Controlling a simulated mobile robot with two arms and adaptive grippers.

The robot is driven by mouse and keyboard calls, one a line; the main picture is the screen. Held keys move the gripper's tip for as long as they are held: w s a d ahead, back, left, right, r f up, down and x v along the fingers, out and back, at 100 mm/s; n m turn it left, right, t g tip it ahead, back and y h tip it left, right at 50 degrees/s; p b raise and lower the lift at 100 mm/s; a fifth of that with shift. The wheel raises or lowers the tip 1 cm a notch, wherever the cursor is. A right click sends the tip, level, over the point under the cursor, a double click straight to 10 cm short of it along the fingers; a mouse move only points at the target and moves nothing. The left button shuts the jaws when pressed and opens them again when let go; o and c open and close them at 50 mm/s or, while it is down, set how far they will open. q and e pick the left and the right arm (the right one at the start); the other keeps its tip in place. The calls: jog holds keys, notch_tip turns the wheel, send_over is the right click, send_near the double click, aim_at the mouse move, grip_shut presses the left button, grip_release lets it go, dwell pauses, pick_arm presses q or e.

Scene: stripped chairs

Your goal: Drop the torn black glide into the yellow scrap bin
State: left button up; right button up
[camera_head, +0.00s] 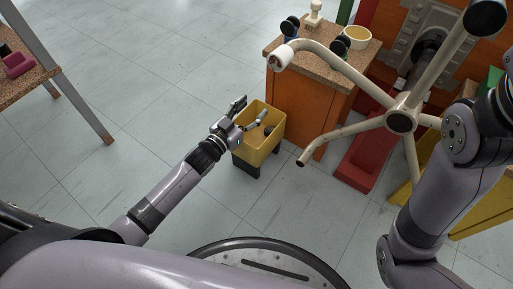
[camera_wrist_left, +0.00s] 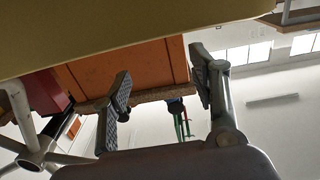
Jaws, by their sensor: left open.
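My right gripper is out of view.
The cabinet's speckled top (camera_head: 305,57) carries dark round parts, a pale figure-like piece and a cream bowl (camera_head: 357,37).

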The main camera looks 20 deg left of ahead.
pick_arm(q)
jog(key=v, duration=1.2)
dwell(0.3)
